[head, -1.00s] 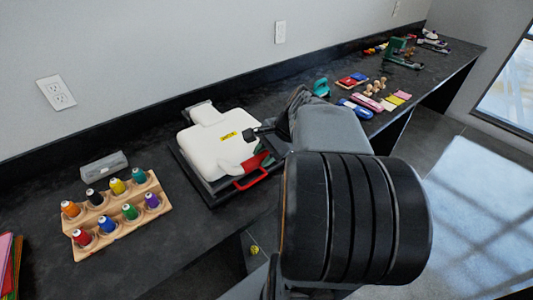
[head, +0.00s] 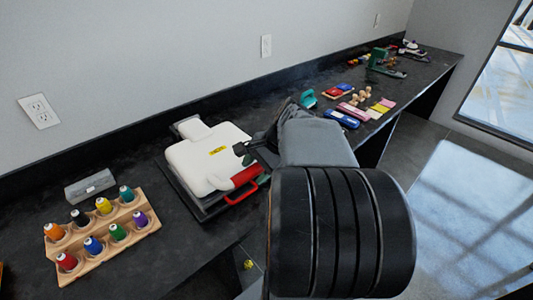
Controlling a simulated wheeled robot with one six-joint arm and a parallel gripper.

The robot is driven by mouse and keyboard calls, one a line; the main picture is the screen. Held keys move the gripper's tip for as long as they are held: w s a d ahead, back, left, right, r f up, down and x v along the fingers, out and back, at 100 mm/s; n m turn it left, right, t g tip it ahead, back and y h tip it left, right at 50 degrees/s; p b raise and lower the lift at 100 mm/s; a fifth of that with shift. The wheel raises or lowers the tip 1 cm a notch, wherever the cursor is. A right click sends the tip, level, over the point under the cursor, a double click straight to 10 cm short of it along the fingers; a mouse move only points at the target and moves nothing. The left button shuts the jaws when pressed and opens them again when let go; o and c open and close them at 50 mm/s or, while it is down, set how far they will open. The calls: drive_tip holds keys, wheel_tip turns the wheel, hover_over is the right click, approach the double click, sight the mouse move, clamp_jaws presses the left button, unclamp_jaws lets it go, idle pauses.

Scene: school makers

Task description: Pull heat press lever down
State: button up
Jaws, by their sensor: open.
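The heat press (head: 205,160) is a white, rounded body with a yellow label on a black base, standing on the dark counter. At its right front is a red grip (head: 246,175), which I take to be the lever. A thin red loop handle (head: 240,196) sits lower at the front edge. My gripper (head: 242,152) is open, just behind and above the red grip, close to the right side of the press. My arm hides part of the press's right side. I cannot tell whether a finger touches the lever.
A wooden rack (head: 105,240) of colored thread spools and a grey box (head: 90,187) stand left of the press. A teal tool (head: 308,98), a blue case (head: 341,119) and a green press (head: 380,60) lie further right along the counter. Floor right of the counter is clear.

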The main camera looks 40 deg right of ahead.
drive_tip(key=p+v, duration=0.1)
drive_tip(key=v, duration=1.2)
drive_tip(key=shift+p, duration=0.35)
drive_tip(key=shift+f, duration=0.1)
wheel_tip(320, 180, down, 6)
drive_tip(key=a+n+g+h+p, duration=0.1)
drive_tip(key=a+n+h+p, duration=0.1)
drive_tip(key=n+h, duration=0.35)
drive_tip(key=a+n+t+p, duration=0.1)
drive_tip(key=a+n+p, duration=0.3)
drive_tip(key=a+n, duration=0.7)
drive_tip(key=a, duration=0.5)
drive_tip(key=shift+w+a+r+n+y, duration=0.25)
drive_tip(key=shift+w+a+n+y, duration=0.05)
drive_tip(key=shift+w+n+y, duration=0.1)
